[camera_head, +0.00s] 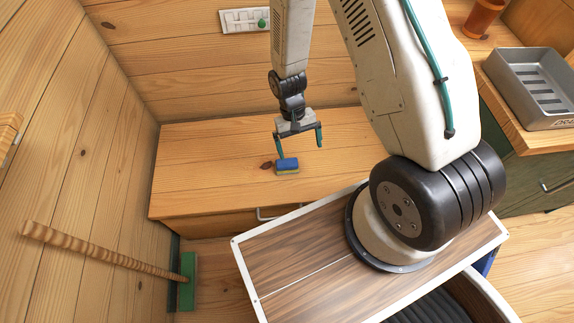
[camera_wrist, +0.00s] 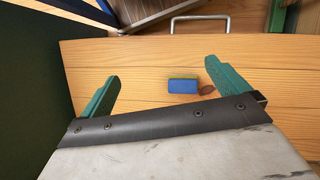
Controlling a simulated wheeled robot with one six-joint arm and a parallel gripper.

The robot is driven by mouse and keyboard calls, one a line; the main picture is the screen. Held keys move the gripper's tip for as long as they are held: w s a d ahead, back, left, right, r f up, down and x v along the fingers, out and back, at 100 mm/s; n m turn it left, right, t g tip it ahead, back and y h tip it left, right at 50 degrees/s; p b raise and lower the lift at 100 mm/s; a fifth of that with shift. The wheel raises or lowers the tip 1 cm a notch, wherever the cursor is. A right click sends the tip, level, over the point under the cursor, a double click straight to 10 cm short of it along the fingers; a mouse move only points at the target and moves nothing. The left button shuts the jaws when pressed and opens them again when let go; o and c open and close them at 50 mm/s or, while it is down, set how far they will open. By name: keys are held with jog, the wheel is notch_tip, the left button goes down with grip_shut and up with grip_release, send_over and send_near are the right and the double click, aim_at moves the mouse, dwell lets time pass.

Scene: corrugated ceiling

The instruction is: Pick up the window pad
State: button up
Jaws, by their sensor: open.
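The window pad appears to be the small blue block with a yellowish-green underside (camera_head: 287,166). It lies on the wooden cabinet top (camera_head: 210,165), and in the wrist view the blue pad (camera_wrist: 183,86) lies between and beyond the two green fingers. My gripper (camera_head: 300,143) is open and empty above the cabinet top. Its left finger is close to the pad in the head view, and its right finger is to the right of the pad. I cannot tell the exact height of the fingers above the pad.
A broom (camera_head: 110,255) with a green head leans at the left wall. A grey metal tray (camera_head: 535,122) and an orange-brown cup (camera_head: 483,18) stand on the right counter. A wall panel with a green knob (camera_head: 245,20) is behind my arm. The cabinet top around the pad is clear.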

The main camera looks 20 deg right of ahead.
notch_tip(320, 180, down, 12)
jog(key=r+m+t, duration=0.1)
jog(key=m+t, duration=0.1)
jog(key=t, duration=0.3)
send_over(287, 162)
jog(key=f, duration=0.3)
jog(key=shift+s+d+f, duration=0.1)
jog(key=shift+s+d, duration=0.1)
jog(key=shift+f, duration=0.3)
jog(key=f, duration=0.7)
jog(key=shift+w+a, duration=0.2)
jog(key=shift+c, duration=0.3)
jog(key=c, duration=0.9)
jog(key=shift+c, duration=0.2)
